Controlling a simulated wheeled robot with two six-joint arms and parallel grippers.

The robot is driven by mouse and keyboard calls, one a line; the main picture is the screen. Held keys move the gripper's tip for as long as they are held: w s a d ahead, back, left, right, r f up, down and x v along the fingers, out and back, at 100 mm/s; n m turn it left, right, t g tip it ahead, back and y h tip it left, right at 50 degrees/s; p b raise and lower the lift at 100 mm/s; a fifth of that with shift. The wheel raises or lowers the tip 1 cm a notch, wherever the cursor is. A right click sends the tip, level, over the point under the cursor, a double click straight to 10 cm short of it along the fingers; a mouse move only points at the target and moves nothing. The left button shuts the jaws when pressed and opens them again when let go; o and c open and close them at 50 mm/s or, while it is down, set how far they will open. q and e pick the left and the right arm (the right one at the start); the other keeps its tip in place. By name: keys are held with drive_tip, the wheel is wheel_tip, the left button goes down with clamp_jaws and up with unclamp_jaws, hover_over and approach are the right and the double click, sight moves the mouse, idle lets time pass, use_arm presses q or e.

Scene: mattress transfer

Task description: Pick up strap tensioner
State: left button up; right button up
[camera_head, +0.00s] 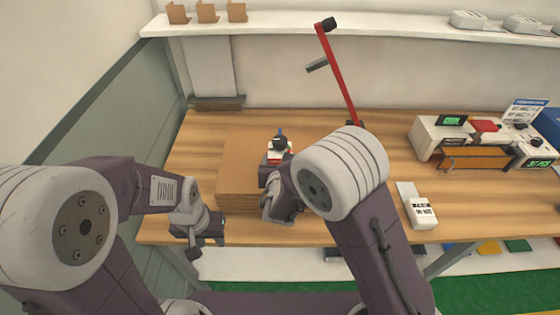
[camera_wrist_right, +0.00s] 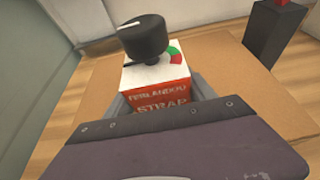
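The strap tensioner (camera_head: 279,152) is a small white and red box with a black knob on top. It appears above the top of a cardboard box (camera_head: 238,165). In the right wrist view the tensioner (camera_wrist_right: 155,82) is upright, with "STRAP" lettering facing me. My right gripper (camera_head: 274,180) is at its near side. Its grey fingers (camera_wrist_right: 160,104) flank the tensioner's lower part, and the wrist body hides the base. I cannot tell whether the fingers press on it. My left gripper (camera_head: 198,240) hangs empty near the table's front left edge, its finger gap unclear.
A red-handled tool (camera_head: 338,75) stands behind the tensioner. A white labelled device (camera_head: 421,213) lies on the wooden table (camera_head: 385,140) to the right, with several instruments (camera_head: 440,135) behind it. A shelf (camera_head: 370,30) spans the back wall.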

sight(280, 140)
clamp_jaws()
drive_tip(key=shift+w, duration=0.1)
drive_tip(key=shift+r, duration=0.5)
wheel_tip(280, 140, up, 3)
drive_tip(key=shift+r, duration=0.2)
drive_tip(key=s+d+r, duration=0.6)
drive_tip(key=d, duration=0.4)
drive_tip(key=shift+r+b, duration=0.35)
drive_tip(key=shift+b, duration=0.1)
drive_tip(key=shift+w+a+p, duration=0.35)
drive_tip(key=shift+w+a, duration=0.65)
drive_tip(key=shift+a, duration=0.7)
drive_tip(key=shift+w+a+p, duration=0.35)
drive_tip(key=shift+w+a, duration=0.6)
drive_tip(key=shift+a, duration=0.7)
drive_tip(key=shift+w+a+p, duration=0.35)
drive_tip(key=shift+w+a, duration=0.65)
drive_tip(key=shift+a, duration=0.7)
